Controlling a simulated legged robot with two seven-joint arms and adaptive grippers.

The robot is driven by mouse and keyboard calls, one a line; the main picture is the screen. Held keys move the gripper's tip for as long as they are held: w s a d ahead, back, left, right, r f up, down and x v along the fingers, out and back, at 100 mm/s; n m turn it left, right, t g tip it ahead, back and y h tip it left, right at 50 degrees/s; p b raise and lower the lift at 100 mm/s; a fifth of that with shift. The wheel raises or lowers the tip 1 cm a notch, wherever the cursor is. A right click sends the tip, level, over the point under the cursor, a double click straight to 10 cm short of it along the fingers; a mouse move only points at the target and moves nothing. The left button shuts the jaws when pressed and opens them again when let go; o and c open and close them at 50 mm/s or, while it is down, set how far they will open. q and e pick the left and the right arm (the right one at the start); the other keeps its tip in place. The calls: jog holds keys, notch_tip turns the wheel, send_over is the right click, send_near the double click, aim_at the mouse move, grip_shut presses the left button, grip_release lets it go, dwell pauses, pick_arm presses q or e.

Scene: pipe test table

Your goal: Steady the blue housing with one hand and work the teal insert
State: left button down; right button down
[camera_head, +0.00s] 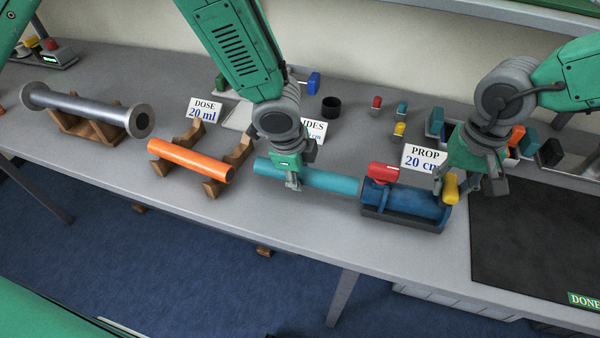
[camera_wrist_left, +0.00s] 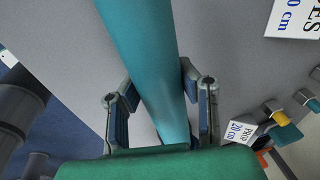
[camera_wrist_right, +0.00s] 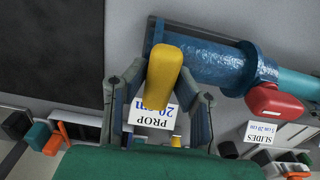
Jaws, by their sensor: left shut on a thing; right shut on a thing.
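The blue housing (camera_head: 405,203) lies in a dark cradle near the table's front edge, a red handle (camera_head: 383,173) on its left end and a yellow handle (camera_head: 451,187) at its right end. The teal insert (camera_head: 335,181), a long tube, runs leftward from the housing's red-handled end. My left gripper (camera_head: 293,183) is shut on the insert near its free left end; the tube lies between its fingers in the left wrist view (camera_wrist_left: 140,45). My right gripper (camera_head: 458,188) is shut on the yellow handle, which also shows in the right wrist view (camera_wrist_right: 163,70). The insert's inner end is hidden.
An orange tube (camera_head: 190,160) and a metal flanged pipe (camera_head: 90,110) lie on wooden cradles to the left. A PROP sign (camera_head: 420,158) stands behind the housing. Small coloured pieces and bins are behind it. A dark mat (camera_head: 540,240) is at right.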

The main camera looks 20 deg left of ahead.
aim_at(321, 174)
pick_arm(q)
jog(key=shift+w+d, duration=0.1)
jog(key=shift+d, duration=2.35)
dwell(0.7)
jog(key=c, duration=1.1)
grip_release()
jog(key=v, duration=1.2)
jog(key=shift+f, duration=0.1)
pick_arm(e)
jog(key=c, duration=1.2)
grip_release()
